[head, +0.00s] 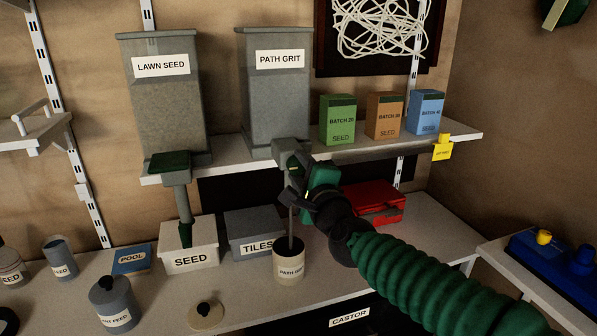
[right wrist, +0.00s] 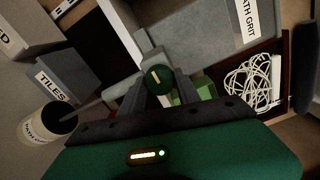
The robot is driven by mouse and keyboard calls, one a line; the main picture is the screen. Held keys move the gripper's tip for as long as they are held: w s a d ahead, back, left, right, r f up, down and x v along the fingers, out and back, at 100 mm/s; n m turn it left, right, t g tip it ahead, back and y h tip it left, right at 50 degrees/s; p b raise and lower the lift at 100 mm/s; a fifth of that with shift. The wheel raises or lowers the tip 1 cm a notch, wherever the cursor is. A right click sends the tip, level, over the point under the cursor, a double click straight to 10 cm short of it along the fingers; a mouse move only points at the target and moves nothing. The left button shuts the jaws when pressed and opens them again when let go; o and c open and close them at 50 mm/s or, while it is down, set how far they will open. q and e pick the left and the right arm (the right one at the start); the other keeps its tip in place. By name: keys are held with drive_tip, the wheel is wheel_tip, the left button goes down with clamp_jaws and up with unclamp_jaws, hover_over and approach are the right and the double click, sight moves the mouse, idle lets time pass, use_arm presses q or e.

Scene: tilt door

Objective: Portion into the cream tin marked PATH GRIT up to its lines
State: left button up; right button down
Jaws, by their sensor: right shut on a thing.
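The cream tin marked PATH GRIT (head: 289,271) stands open on the bench below the grey PATH GRIT hopper (head: 276,100). A thin grey stream (head: 290,228) runs from under the hopper's outlet into the tin. The tin also shows in the right wrist view (right wrist: 42,125), with the stream entering its dark mouth. The fill level and inside lines cannot be made out. My right gripper (head: 298,178) is shut on the hopper's dark green knob (right wrist: 158,77), which bears a pale yellow mark. My left gripper is not in view.
The LAWN SEED hopper (head: 160,105) stands left, its tube leading into the SEED box (head: 188,258). A TILES box (head: 250,234) is behind the tin, a red case (head: 374,203) behind my right arm. A lidded tin (head: 115,304) and loose lid (head: 206,315) occupy the front left.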

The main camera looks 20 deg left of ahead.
drive_tip(key=shift+f, duration=0.4)
drive_tip(key=c, duration=1.3)
unclamp_jaws()
drive_tip(key=o, duration=0.4)
drive_tip(key=shift+w+d+r, duration=0.1)
drive_tip(key=shift+d, duration=0.05)
drive_tip(key=shift+r, duration=0.1)
